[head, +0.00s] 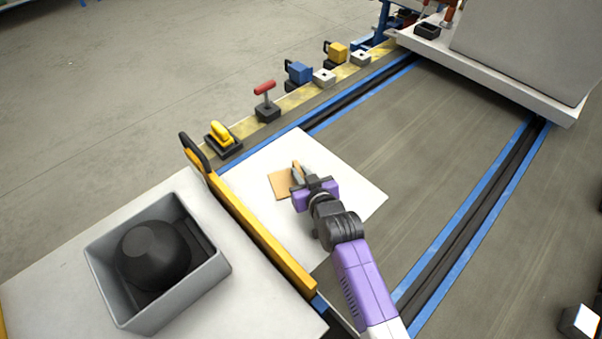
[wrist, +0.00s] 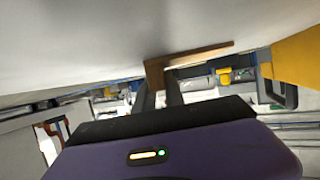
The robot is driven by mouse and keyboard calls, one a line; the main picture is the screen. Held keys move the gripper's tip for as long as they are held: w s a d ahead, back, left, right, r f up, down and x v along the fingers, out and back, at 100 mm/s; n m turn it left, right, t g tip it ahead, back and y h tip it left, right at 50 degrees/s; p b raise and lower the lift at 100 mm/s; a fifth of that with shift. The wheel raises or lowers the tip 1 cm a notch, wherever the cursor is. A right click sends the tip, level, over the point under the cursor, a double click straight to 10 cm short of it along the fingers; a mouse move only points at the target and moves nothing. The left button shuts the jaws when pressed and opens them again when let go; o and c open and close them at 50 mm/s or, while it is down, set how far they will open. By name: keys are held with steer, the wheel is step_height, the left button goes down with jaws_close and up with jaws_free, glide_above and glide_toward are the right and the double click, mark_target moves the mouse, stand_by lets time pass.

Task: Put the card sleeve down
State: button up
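The card sleeve (head: 282,185) is a flat tan piece at the white panel (head: 345,190). My gripper (head: 298,174) reaches it from the lower right in the head view, with its fingers across the sleeve's right part. In the wrist view the sleeve (wrist: 195,55) shows as a thin brown slab, its near end between the fingertips of my gripper (wrist: 158,82). The fingers look closed on it. The sleeve lies very close to the white surface; I cannot tell whether it touches. The fingers hide part of the sleeve.
A yellow bar (head: 262,238) with a black handle borders the panel's left side. A grey bin (head: 208,277) with a dark object stands beyond it. Several fixtures, including a red-handled one (head: 266,103), line the back strip. The panel's right part is clear.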

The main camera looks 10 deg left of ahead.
steer(key=o, duration=0.4)
